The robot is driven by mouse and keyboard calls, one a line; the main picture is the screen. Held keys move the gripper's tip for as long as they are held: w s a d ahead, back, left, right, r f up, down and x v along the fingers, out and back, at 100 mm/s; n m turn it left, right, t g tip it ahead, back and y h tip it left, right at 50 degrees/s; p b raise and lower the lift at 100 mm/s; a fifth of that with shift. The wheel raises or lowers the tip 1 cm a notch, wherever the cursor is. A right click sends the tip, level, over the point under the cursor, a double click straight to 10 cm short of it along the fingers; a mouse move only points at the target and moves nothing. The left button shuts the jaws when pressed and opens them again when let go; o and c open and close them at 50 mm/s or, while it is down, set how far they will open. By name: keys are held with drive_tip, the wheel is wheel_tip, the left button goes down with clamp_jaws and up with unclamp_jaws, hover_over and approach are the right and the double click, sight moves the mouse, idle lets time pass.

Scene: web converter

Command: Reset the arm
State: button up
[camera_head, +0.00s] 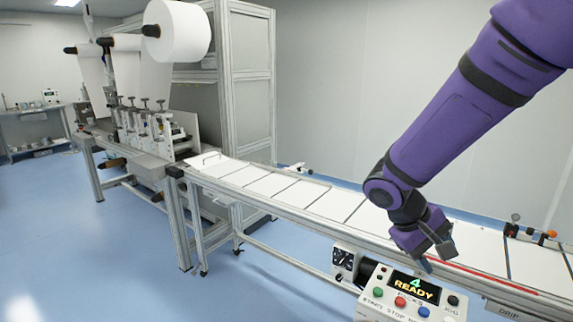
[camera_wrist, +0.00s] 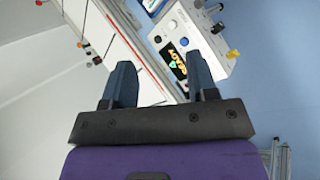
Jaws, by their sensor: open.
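My purple arm comes down from the upper right in the head view. My gripper (camera_head: 436,262) hangs just above the control box (camera_head: 412,296), near the conveyor's front edge. The box display reads "4 READY", with green, red, blue and black buttons below it. In the wrist view my gripper (camera_wrist: 163,84) has two dark fingers standing apart with nothing between them. The control box (camera_wrist: 190,45) lies beyond the right finger, and the conveyor (camera_wrist: 118,38) lies beyond the left one.
A long conveyor (camera_head: 262,184) with white panels runs from the converter machine (camera_head: 150,128) toward the right. A white roll (camera_head: 178,30) hangs above the machine. A tall grey cabinet (camera_head: 248,85) stands behind. The blue floor (camera_head: 100,240) at left is clear.

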drive_tip(key=s+d+r+m+t+y, duration=0.2)
drive_tip(key=s+r+t+y, duration=0.4)
drive_tip(key=s+r, duration=0.9)
drive_tip(key=shift+s+r+m+t+y, duration=0.35)
drive_tip(key=shift+m+y, duration=0.15)
drive_tip(key=shift+y, duration=0.2)
drive_tip(key=shift+c, duration=0.5)
idle(0.5)
